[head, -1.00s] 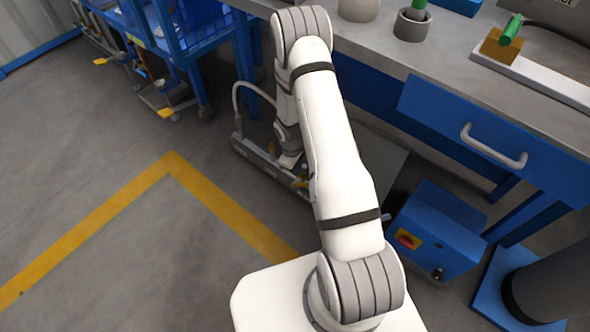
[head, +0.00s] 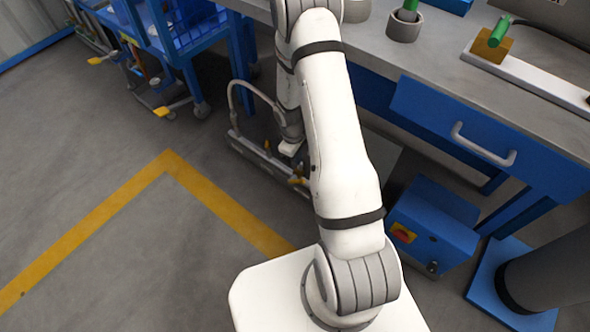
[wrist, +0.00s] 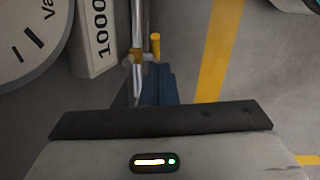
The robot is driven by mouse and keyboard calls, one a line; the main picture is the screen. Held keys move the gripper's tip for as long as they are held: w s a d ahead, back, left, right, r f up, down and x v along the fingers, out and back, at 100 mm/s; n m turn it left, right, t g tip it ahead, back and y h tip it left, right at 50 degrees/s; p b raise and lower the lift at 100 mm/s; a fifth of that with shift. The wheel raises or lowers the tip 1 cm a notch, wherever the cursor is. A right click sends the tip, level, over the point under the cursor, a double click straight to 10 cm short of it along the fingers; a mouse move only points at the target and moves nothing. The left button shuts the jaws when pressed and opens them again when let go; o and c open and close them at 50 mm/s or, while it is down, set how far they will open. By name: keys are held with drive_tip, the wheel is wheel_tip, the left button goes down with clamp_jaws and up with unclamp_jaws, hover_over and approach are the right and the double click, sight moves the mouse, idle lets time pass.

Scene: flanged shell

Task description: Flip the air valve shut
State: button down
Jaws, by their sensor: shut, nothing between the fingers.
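A yellow valve handle (wrist: 155,46) shows in the wrist view beside a thin metal pipe (wrist: 137,25), with a brass-coloured fitting (wrist: 137,57) on the pipe. The handle lies roughly along the pipe's direction in the picture. My gripper (wrist: 157,70) is shut and empty, its dark blue fingertips just below the handle in the picture; I cannot tell whether they touch it. In the head view the floor-level pipe assembly (head: 245,145) has yellow parts, one of them a handle (head: 297,181) beside my arm.
A large dial (wrist: 25,40) and a white block marked 1000 (wrist: 95,35) stand left of my fingers. A blue machine (head: 432,225) sits right of my arm, under the workbench (head: 440,70). Open floor with a yellow line (head: 225,212) lies to the left.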

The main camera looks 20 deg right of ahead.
drive_tip(key=s+a+r+m, duration=0.1)
drive_tip(key=s+r+m, duration=0.1)
drive_tip(key=r, duration=0.8)
drive_tip(key=s+a+r+m, duration=0.2)
drive_tip(key=r, duration=0.7)
drive_tip(key=s+a+r+m+t+y, duration=0.1)
drive_tip(key=s+a+r+m, duration=0.2)
drive_tip(key=s+r, duration=1.1)
drive_tip(key=shift+s+a+m+t, duration=0.4)
drive_tip(key=shift+s+a, duration=0.25)
drive_tip(key=shift+s, duration=0.05)
